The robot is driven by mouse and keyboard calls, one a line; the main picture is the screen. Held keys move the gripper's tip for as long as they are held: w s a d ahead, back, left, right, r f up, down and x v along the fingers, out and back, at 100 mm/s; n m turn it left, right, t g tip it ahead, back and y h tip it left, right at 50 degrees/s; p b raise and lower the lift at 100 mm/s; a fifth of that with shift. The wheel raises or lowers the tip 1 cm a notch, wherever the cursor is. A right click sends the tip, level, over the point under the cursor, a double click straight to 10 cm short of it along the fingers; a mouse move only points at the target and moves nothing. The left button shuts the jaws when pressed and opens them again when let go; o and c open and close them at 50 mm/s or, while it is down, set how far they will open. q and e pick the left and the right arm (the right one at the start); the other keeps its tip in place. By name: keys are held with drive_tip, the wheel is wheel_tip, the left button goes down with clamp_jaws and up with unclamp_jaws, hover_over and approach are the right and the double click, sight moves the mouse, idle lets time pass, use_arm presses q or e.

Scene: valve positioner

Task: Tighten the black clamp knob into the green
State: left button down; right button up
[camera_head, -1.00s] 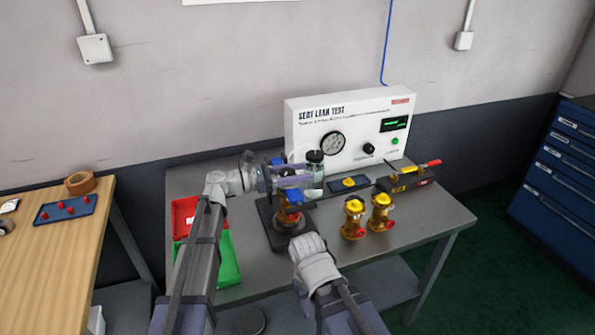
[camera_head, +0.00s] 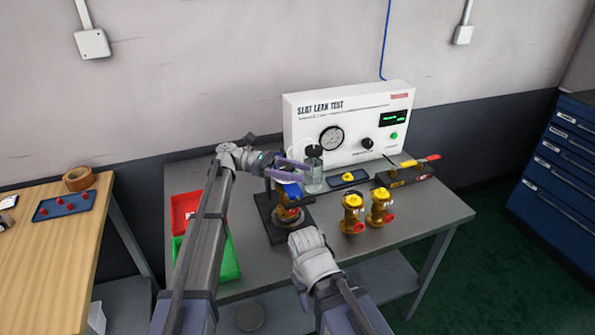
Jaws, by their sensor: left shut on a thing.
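A black clamp stand (camera_head: 264,205) on the grey bench holds a brass valve (camera_head: 290,212) with a blue part (camera_head: 289,190) on top. My left gripper (camera_head: 291,170) comes in from the left over the top of the stand, its purple fingers tilted. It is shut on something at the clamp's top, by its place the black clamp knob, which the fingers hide. The white seat leak test panel (camera_head: 300,110) behind has a round gauge (camera_head: 332,138), a dark display with green writing (camera_head: 393,119) and a green button (camera_head: 393,135).
A clear jar with black top (camera_head: 314,175) stands close right of my left gripper. Two brass valves (camera_head: 352,215) (camera_head: 380,208) stand at right. A red bin (camera_head: 184,205) and a green bin (camera_head: 228,262) are at left. Front right of the bench is clear.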

idle(0.5)
use_arm(q)
drive_tip(key=shift+c, duration=1.4)
unclamp_jaws()
